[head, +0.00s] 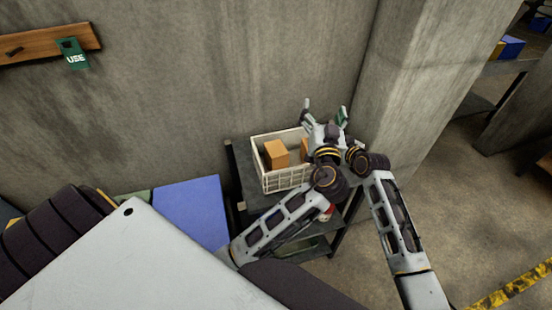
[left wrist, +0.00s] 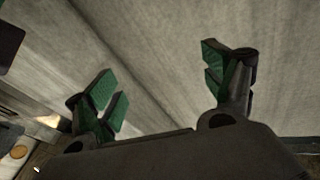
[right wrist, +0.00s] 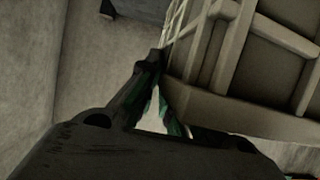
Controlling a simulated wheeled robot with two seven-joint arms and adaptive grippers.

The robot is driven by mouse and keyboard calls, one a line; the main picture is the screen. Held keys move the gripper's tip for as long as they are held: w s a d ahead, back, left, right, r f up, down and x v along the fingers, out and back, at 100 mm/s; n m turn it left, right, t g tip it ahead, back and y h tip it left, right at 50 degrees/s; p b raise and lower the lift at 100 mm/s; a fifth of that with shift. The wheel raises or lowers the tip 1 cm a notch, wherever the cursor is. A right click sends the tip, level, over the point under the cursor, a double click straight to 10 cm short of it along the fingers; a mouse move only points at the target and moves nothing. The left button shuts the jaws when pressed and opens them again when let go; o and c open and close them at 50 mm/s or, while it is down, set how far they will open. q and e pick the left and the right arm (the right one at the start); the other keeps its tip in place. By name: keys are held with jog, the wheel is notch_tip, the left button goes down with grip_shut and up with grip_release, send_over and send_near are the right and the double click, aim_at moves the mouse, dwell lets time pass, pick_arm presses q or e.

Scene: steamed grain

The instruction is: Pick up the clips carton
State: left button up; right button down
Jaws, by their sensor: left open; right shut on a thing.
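Two brown cartons sit in a white slatted crate (head: 292,179) in the head view. One carton (head: 277,153) shows well; the other carton (head: 304,150) is partly hidden by my left gripper. No label is readable, so I cannot tell which is the clips carton. My left gripper (head: 325,111) is open and empty, above the crate's right end, fingers toward the wall. Its spread green-padded fingers show in the left wrist view (left wrist: 165,86). My right gripper (right wrist: 160,108) is shut at the crate's edge (right wrist: 228,112) in the right wrist view; its grip is partly hidden.
The crate stands on a dark shelf rack (head: 239,172) against a concrete wall (head: 200,80). A concrete pillar (head: 415,90) rises right of it. A blue panel (head: 190,212) lies left of the rack. Open floor (head: 480,210) lies to the right.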

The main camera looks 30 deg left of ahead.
pick_arm(q)
jog(key=s+a+f+n+g+y, duration=0.1)
jog(key=s+a+f+n+g, duration=0.25)
jog(key=f+g, duration=0.2)
pick_arm(e)
jog(key=shift+s+f, duration=0.15)
jog(key=shift+f, duration=0.25)
pick_arm(q)
jog(key=n+g, duration=0.3)
jog(key=n, duration=0.1)
send_near(277, 150)
jog(key=shift+w+d+r+m, duration=0.15)
jog(key=shift+w+d+r, duration=0.1)
jog(key=shift+r, duration=0.2)
jog(key=shift+w+d+r+m, duration=0.1)
jog(key=shift+d+r, duration=0.2)
jog(key=shift+r, duration=0.15)
jog(key=shift+s+f+g, duration=0.4)
jog(key=shift+s+g, duration=0.05)
jog(key=shift+g, duration=0.1)
jog(key=shift+a, duration=0.15)
jog(key=shift+x, duration=2.95)
jog(key=shift+w, duration=0.15)
jog(key=shift+x, duration=3)
